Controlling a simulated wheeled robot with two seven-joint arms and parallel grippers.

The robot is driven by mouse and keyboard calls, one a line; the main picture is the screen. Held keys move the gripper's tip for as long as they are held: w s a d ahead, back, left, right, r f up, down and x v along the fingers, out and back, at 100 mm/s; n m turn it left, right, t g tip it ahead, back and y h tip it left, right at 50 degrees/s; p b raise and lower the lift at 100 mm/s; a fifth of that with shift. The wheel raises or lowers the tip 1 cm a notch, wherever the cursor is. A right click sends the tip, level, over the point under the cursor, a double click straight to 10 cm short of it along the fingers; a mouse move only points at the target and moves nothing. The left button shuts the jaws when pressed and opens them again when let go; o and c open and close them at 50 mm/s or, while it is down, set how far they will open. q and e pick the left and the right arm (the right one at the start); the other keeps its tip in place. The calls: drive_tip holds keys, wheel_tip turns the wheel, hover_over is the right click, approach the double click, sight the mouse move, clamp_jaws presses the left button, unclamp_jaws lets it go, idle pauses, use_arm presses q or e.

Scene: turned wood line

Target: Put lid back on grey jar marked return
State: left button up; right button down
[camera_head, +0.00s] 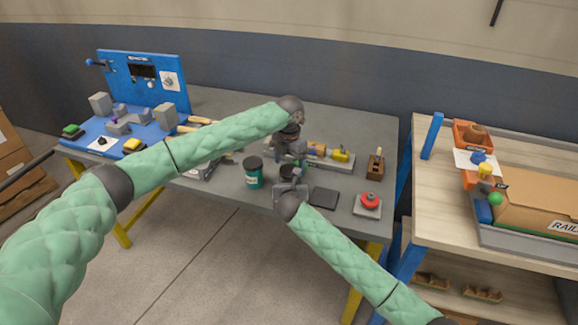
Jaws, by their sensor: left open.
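My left gripper (292,150) comes down over the middle of the grey table (220,108) and is open. My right gripper (290,184) is close in front of it, near the table's front edge; its jaws are too small and hidden to judge. A dark round jar or lid (287,171) shows between the two grippers, partly covered by them. I cannot tell whether it is the grey jar, nor whether a gripper touches it. A teal jar (254,178) with a black lid stands just left of my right gripper. No "return" marking can be read.
A dark square pad (324,197) and a red button (369,199) on a grey base lie to the right. A brown wooden block (375,170) stands behind the button. A blue panel (143,79) stands at the left. A wooden shelf (455,195) with bins is at the right.

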use_arm(q)
drive_tip(key=shift+r, duration=1.45)
drive_tip(key=shift+c, duration=0.3)
